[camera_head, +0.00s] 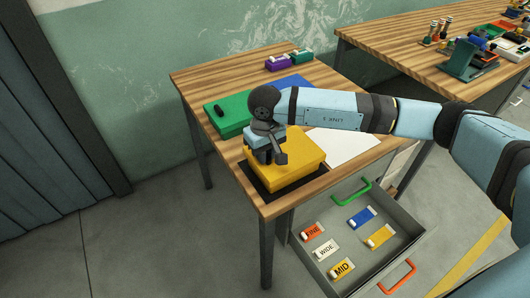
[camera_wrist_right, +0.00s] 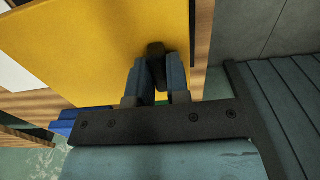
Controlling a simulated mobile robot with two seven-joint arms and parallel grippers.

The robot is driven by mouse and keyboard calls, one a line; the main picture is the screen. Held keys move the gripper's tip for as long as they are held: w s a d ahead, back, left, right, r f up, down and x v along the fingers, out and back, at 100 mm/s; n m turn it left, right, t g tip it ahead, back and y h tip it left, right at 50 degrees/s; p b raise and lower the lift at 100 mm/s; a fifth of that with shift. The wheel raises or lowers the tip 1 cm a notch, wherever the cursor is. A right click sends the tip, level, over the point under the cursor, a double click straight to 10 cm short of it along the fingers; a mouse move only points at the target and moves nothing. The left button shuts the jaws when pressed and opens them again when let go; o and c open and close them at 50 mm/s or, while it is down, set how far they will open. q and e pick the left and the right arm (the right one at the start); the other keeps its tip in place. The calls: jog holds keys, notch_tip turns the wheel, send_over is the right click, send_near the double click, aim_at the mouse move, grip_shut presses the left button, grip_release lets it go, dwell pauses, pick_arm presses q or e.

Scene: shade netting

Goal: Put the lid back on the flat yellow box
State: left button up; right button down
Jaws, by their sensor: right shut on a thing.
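A yellow lid (camera_head: 305,147) is at the near left corner of the table, over or beside a dark flat area (camera_head: 300,188). It fills much of the right wrist view (camera_wrist_right: 110,45). My right gripper (camera_head: 268,157) points down over it. Its fingers (camera_wrist_right: 156,80) are closed on the lid's small black handle (camera_wrist_right: 156,52). I cannot tell whether the lid rests on the yellow box or hangs just above it; the box is not clearly distinguishable beneath. My left gripper is not in view.
A flat green box (camera_head: 228,115) with a black handle lies behind, partly beside a blue one (camera_head: 291,82). White paper (camera_head: 345,147) lies to the right. An open drawer (camera_head: 395,256) with labelled tags juts out below the table. Small purple (camera_head: 278,63) and green (camera_head: 301,57) boxes stand at the back.

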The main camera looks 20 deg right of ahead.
jog(key=shift+f+b, duration=0.25)
jog(key=shift+b, duration=0.1)
dwell(0.7)
dwell(0.4)
jog(key=c, duration=1)
grip_release()
